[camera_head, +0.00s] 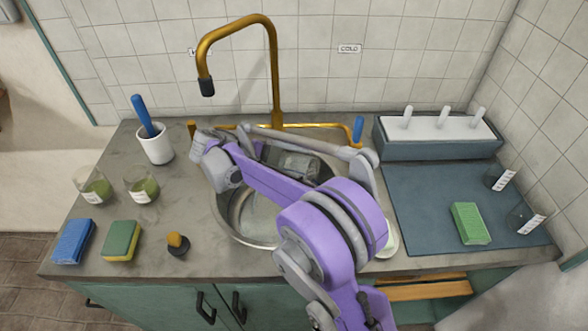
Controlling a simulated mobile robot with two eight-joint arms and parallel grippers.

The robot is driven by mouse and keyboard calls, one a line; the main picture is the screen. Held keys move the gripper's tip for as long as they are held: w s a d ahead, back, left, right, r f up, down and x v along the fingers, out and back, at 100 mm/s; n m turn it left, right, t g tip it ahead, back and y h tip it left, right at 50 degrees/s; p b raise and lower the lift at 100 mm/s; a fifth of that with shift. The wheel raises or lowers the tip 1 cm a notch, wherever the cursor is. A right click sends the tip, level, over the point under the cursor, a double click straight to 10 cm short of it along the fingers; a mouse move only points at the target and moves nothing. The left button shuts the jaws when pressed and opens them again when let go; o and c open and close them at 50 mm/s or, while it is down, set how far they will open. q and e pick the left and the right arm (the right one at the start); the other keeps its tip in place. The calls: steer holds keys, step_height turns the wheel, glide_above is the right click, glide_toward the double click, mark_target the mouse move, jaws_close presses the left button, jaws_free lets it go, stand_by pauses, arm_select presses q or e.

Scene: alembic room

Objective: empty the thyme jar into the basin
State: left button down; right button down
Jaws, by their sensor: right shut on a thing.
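My right arm, purple and grey, comes in from the lower right and bends over the metal basin (233,215), covering much of it. My left gripper is out of view.
A gold tap (276,75) arches over the basin. A white cup (156,146), blue sponge (73,242), green-yellow sponge (121,241) and small brush (177,244) are left. A dark mat (425,205) at right holds a green sponge (469,223) and two clear labelled glasses (498,179).

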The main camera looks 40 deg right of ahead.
mark_target(295, 155)
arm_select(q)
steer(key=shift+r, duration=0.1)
arm_select(e)
steer(key=shift+r, duration=0.15)
